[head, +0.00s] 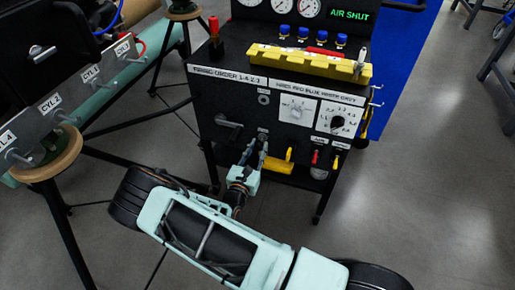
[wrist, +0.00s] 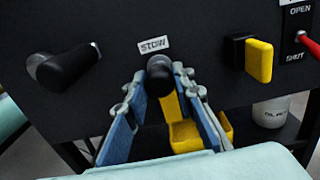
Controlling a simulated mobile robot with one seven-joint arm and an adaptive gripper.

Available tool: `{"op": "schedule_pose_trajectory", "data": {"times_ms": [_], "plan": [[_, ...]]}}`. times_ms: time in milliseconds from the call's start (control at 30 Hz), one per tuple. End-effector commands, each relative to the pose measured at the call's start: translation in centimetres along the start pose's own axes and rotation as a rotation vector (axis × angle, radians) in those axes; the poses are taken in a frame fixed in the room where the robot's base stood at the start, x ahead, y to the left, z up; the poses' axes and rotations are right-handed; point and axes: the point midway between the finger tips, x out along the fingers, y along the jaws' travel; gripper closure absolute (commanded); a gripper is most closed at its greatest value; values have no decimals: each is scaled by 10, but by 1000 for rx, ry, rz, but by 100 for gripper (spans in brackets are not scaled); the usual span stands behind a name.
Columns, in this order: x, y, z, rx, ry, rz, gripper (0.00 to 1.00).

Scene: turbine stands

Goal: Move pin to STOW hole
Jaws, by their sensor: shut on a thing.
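The pin (wrist: 159,73) shows in the wrist view as a dark, rounded knob at the black panel, just below the white STOW label (wrist: 154,44). My gripper (wrist: 159,82) has its two fingers on either side of the pin, shut on it. The STOW hole itself is hidden behind the pin and fingertips, so I cannot tell how deep the pin sits. In the head view my gripper (head: 258,143) reaches the lower front of the black panel, and the pin is too small to make out.
A black handle (wrist: 62,68) sticks out left of the label. A yellow handle (wrist: 247,58) and a red switch (wrist: 308,42) are to the right. A yellow part (wrist: 188,135) shows below, between my fingers. Stand legs and a pipe rack (head: 75,95) are at the left.

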Motion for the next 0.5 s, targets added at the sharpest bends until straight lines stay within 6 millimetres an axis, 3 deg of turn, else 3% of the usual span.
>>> {"op": "schedule_pose_trajectory", "data": {"times_ms": [467,500], "plan": [[10,1,4,3,-7,1,100],[10,1,4,3,-7,1,76]]}}
